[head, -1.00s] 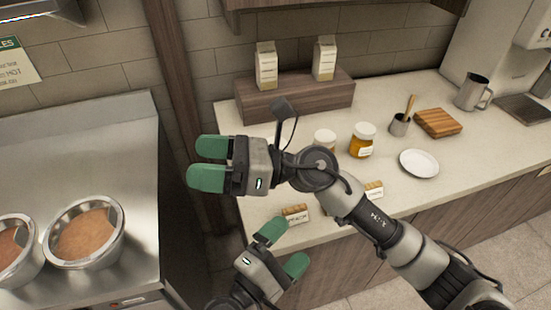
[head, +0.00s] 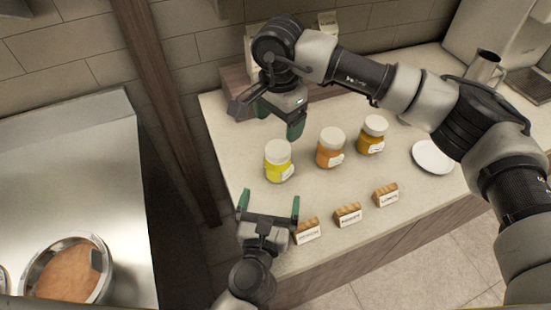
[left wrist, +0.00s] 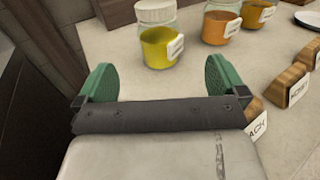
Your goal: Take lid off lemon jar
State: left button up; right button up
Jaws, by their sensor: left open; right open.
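A jar with yellow contents and a cream lid (head: 278,162) stands upright on the counter, leftmost in a row of jars; its label is too small to read. The yellow jar also shows in the left wrist view (left wrist: 158,48), lid (left wrist: 154,11) on and partly cut off at the top. My left gripper (head: 269,203) is open and empty in front of the yellow jar, apart from it, fingers spread to either side of it in the left wrist view. My right gripper (head: 272,118) is open and empty, above and behind the jar, pointing down.
An orange jar (head: 330,149) and an amber jar (head: 371,137) stand to the right, lids on. Wooden sign holders (head: 348,215) line the counter's front edge. A white plate (head: 432,157) is further right. A steel bowl (head: 68,272) sits at lower left.

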aim_at(276, 171)
pick_arm(q)
jog(key=w, duration=0.3)
jog(key=w+d, duration=0.1)
jog(key=w, duration=0.6)
jog(key=shift+w+d, duration=0.2)
jog(key=shift+d, duration=0.05)
